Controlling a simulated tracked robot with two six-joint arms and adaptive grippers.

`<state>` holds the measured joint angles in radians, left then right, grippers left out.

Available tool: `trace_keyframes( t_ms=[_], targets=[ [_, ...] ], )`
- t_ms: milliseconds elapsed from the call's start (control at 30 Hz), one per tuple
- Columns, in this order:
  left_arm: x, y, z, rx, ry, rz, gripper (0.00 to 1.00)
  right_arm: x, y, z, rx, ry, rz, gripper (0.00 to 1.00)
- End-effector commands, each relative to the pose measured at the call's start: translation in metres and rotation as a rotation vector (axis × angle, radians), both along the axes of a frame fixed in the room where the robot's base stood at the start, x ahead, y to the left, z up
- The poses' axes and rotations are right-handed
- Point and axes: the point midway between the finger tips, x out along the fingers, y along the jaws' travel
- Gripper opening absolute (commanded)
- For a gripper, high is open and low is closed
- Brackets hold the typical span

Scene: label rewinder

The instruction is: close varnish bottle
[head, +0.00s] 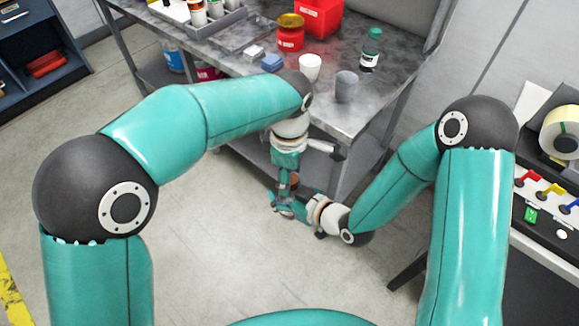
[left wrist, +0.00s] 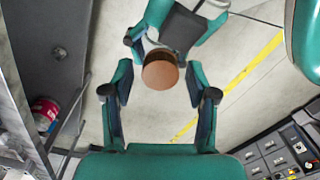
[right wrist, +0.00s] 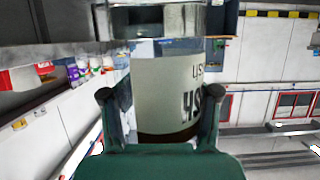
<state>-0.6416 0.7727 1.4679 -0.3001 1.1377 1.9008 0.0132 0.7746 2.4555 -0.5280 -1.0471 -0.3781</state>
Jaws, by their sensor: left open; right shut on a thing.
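The varnish bottle (right wrist: 180,95) fills the middle of the right wrist view, with a white label with dark print and a clear part above it. My right gripper (head: 288,206) is shut on it, below the bench edge. A round brown cap-like top (left wrist: 161,75) shows in the left wrist view; the head view shows it small (head: 294,178). I cannot tell whether it is seated tight. My left gripper (head: 290,163) points down from above and is open. Its fingers stand either side of the brown top, apparently without touching it. The bottle's neck is hidden.
The grey bench (head: 235,58) lies behind the grippers. It holds a white cup (head: 310,67), a grey cup (head: 346,86), a green-capped bottle (head: 371,50) and a red jar (head: 290,34). A control panel (head: 545,200) stands at right. The floor below is clear.

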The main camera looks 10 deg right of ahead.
Motion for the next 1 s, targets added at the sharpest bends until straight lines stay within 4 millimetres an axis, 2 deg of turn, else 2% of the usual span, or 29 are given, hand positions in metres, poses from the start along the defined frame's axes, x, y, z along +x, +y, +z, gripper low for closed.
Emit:
trace_keyframes(
  t_ms=[233, 600, 800, 867, 1000],
  targets=[
    [0.0001, 0.0, -0.0006, 0.0, 0.0, 0.0, 0.58, 0.0001, 0.0, 0.0002, 0.001, -0.001, 0.0, 0.0],
    [0.0003, 0.0, -0.0003, 0.0, -0.001, 0.0, 0.0, 0.0, 0.0001, 0.0002, 0.001, -0.001, 0.0, 0.0],
    [0.0004, -0.0001, -0.0003, -0.001, -0.001, -0.072, 0.0, -0.0002, 0.0002, 0.0002, 0.0, 0.0, 0.001, 0.0],
    [0.0004, 0.0, -0.0003, -0.003, -0.002, -0.152, 0.0, -0.0001, 0.0003, 0.0002, 0.0, 0.0, 0.001, 0.0],
    [0.0005, 0.0001, -0.0005, -0.006, -0.003, -0.421, 0.0, -0.0003, 0.0003, 0.0001, 0.0, 0.0, 0.001, 0.0]
  ],
)
